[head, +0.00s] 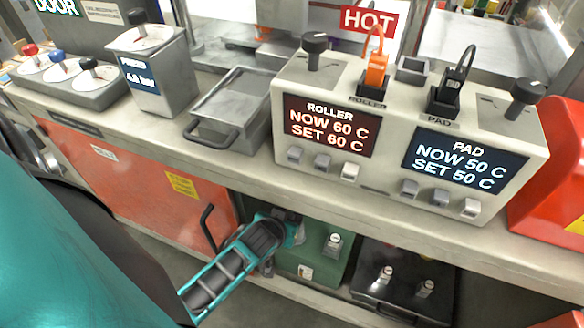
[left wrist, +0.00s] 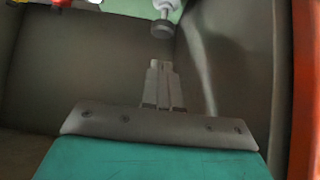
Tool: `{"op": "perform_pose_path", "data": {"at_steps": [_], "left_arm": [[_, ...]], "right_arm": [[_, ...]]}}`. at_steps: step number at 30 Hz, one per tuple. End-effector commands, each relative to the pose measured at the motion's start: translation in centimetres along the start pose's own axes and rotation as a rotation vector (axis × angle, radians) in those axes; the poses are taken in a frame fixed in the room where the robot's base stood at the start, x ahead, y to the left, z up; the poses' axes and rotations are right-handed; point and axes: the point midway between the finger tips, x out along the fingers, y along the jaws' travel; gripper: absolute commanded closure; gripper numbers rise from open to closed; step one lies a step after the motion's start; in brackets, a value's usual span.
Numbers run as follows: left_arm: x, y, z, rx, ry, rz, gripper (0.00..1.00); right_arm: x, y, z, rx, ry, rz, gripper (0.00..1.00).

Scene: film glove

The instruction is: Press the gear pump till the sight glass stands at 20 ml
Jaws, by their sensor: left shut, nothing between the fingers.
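A green unit (head: 322,268) sits in the open bay under the counter. A white-and-grey capped fitting (head: 333,243) stands on it. I cannot tell for sure which part is the gear pump, and no sight glass reading is legible. My left gripper (head: 292,232) reaches into the bay at the green unit's left end, partly hidden by its own wrist. In the left wrist view its fingers (left wrist: 160,85) are shut with nothing between them. Ahead of them, a dark round knob (left wrist: 162,29) on a white stem appears apart from the tips. My right gripper is out of view.
A black tray unit (head: 405,285) with two capped fittings is right of the green unit. A red cabinet door (head: 140,180) with a black handle is to the left. The counter edge overhangs the bay; a control box (head: 400,115) reads ROLLER 60 C, PAD 50 C.

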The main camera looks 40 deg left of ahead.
Motion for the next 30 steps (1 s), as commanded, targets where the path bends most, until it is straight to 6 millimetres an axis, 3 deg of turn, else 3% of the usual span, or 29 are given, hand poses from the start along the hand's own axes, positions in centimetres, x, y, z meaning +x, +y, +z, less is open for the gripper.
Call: {"op": "perform_pose_path", "data": {"at_steps": [3, 9, 27, 30], "left_arm": [[-2.4, 0.0, -0.1, 0.0, 0.0, 0.0, 1.0], [-4.0, 0.0, 0.0, -0.001, 0.0, 0.0, 1.0], [-4.2, 0.0, 0.0, 0.0, 0.001, 0.0, 1.0], [-5.3, 0.6, -0.4, 0.038, 0.017, 0.035, 1.0]], "right_arm": [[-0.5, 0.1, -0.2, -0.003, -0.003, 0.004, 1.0], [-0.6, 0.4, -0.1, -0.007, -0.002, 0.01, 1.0], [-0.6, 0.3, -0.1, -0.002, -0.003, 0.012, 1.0], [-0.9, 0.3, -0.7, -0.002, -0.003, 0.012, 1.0]]}}
